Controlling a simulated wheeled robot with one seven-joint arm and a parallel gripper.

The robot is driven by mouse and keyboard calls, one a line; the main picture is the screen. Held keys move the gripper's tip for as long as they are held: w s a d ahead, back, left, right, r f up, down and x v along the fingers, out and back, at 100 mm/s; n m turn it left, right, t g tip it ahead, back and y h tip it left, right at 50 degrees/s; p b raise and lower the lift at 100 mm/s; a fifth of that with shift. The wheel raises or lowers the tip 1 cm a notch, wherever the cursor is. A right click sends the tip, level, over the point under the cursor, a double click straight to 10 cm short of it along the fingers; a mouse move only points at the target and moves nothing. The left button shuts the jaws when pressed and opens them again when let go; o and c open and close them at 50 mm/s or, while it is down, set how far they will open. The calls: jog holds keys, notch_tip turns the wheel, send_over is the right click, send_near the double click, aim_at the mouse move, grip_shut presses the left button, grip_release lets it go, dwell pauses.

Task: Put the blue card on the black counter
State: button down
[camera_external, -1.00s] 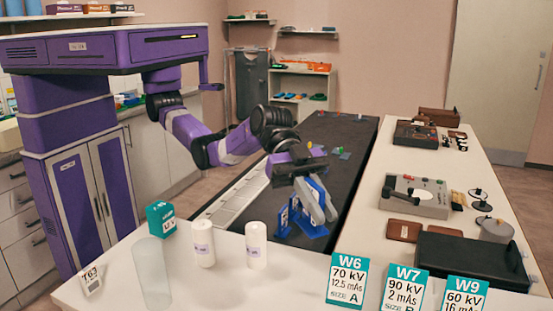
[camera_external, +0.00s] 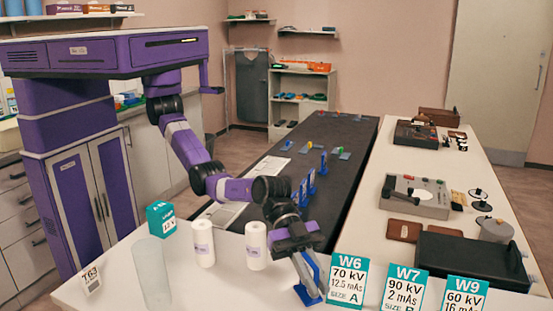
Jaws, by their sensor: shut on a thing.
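My gripper (camera_external: 309,283) is low over the front white counter, just left of the W6 card. Its fingers are shut on a blue card (camera_external: 307,295), mostly hidden by the fingers, with a flat blue foot showing at the bottom. I cannot tell whether that foot touches the counter. The black counter (camera_external: 262,174) runs away behind my gripper. Several blue upright pieces (camera_external: 303,192) stand on it behind my wrist, partly hidden by the arm.
White counter space (camera_external: 215,285) holds two white cylinders (camera_external: 203,243), a clear cylinder (camera_external: 152,272), a teal box (camera_external: 161,219) and a T63 card (camera_external: 91,279). The W6 card (camera_external: 346,281) is close on the right. A black case (camera_external: 470,262) lies farther right.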

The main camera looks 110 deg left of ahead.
aim_at(309, 260)
jog(key=shift+f, duration=0.8)
jog(key=c, duration=1.5)
grip_release()
jog(key=shift+f, duration=0.15)
jog(key=shift+r, duration=0.2)
jog(key=shift+s+a+r, duration=0.2)
jog(key=shift+s+a, duration=0.15)
jog(key=shift+p+v, duration=0.35)
jog(key=shift+v, duration=0.65)
jog(key=shift+o, duration=0.5)
notch_tip(309, 260, up, 7)
jog(key=shift+f, duration=0.1)
